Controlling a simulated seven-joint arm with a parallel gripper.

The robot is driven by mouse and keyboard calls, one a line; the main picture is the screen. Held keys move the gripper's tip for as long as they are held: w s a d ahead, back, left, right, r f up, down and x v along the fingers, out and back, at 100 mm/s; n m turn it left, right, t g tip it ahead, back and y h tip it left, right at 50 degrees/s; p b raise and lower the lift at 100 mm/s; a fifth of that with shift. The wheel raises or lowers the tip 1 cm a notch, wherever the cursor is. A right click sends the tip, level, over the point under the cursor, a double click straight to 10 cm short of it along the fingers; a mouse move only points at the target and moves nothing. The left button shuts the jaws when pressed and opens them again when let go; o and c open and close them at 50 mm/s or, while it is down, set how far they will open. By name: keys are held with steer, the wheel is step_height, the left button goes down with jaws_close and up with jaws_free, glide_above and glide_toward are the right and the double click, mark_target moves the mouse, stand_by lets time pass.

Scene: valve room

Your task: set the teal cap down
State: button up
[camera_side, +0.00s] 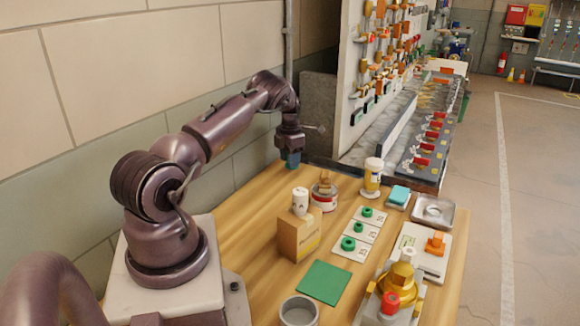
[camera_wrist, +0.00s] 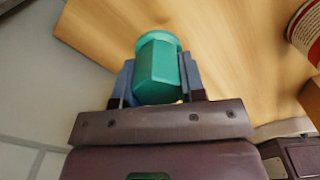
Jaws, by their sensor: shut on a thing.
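The teal cap (camera_wrist: 158,70) is a faceted, hexagon-sided piece with a rounder rim at its far end. My gripper (camera_side: 291,157) is shut on it, with a grey-blue finger on each side in the wrist view. In the side view my gripper points down near the far left end of the wooden table (camera_side: 240,220), and the cap is small and hard to tell from the fingers there. Bare wood shows beyond the cap in the wrist view. I cannot tell how high above the table the cap is.
A red-and-white tin (camera_side: 325,199) and a cardboard box (camera_side: 299,236) with a white container (camera_side: 300,201) on top stand nearby. A green mat (camera_side: 325,283) lies clear in front. Cards with green rings, a metal tray (camera_side: 433,211) and a brass valve (camera_side: 400,285) fill the right side.

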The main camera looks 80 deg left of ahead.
mark_target(290, 176)
steer(key=shift+f, duration=1.5)
steer(key=shift+f, duration=0.15)
steer(key=o, duration=0.9)
